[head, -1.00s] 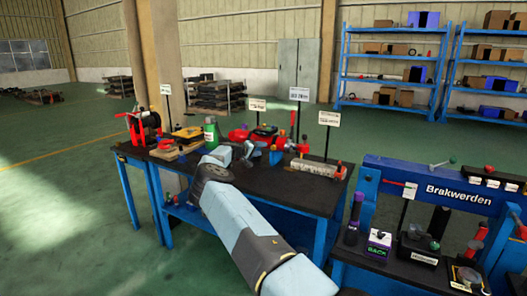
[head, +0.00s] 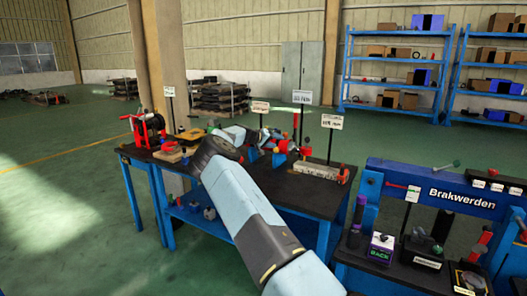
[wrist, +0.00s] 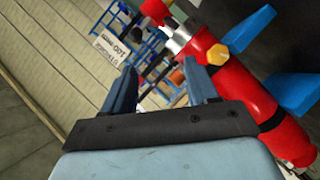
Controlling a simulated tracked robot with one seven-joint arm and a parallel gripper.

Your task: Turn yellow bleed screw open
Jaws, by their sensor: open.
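The yellow bleed screw (wrist: 218,54) is a hex head on the side of a red cylinder (wrist: 245,90) in the wrist view. My gripper (wrist: 160,67) is open there, with two blue fingers and nothing visible between them. The screw lies just right of the right fingertip, outside the gap; whether they touch I cannot tell. In the head view my gripper (head: 256,146) is over the black-topped bench, beside red parts (head: 284,147). The screw cannot be made out there, and my arm hides part of the bench.
Blue brackets (wrist: 292,92) stand by the cylinder. On the bench (head: 300,196) are a red winch-like device (head: 150,125), sign posts (head: 302,98) and a pale block (head: 316,170). A blue stand marked Brakwerden (head: 462,198) is at the right.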

